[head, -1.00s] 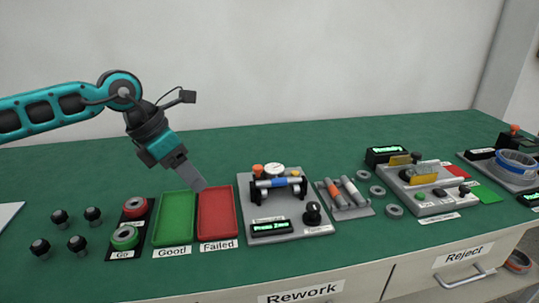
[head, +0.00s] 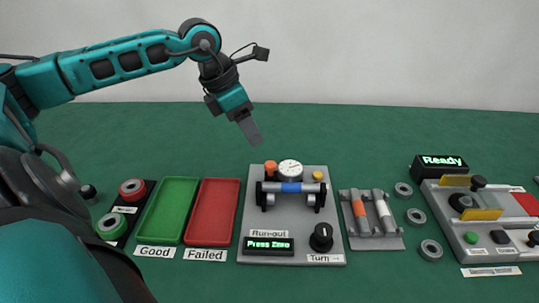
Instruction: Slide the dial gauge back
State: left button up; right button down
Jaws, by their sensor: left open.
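The dial gauge (head: 290,170) has a round white face and sits at the back of the grey run-out station (head: 254,223), behind a shaft with a blue middle band (head: 291,187). The shaft lies across two black supports. An orange knob (head: 270,168) is left of the gauge and a yellow button (head: 318,175) right of it. The station's display (head: 268,245) reads "Press Zero", with a black turn knob (head: 321,237) beside it. My left gripper (head: 252,138) is above and left of the gauge, pointing down, apart from everything. The right gripper is not in view.
A green Good tray (head: 168,209) and a red Failed tray (head: 212,211) lie left of the station. A rack (head: 375,239) with an orange-banded and a white shaft, several grey rings and a station with a "Ready" display (head: 441,162) are at right. The table behind is clear.

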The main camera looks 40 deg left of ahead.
aim_at(270, 164)
pick_arm(q)
jog(key=x, duration=1.1)
jog(key=shift+r, duration=0.1)
grip_shut()
dwell(0.3)
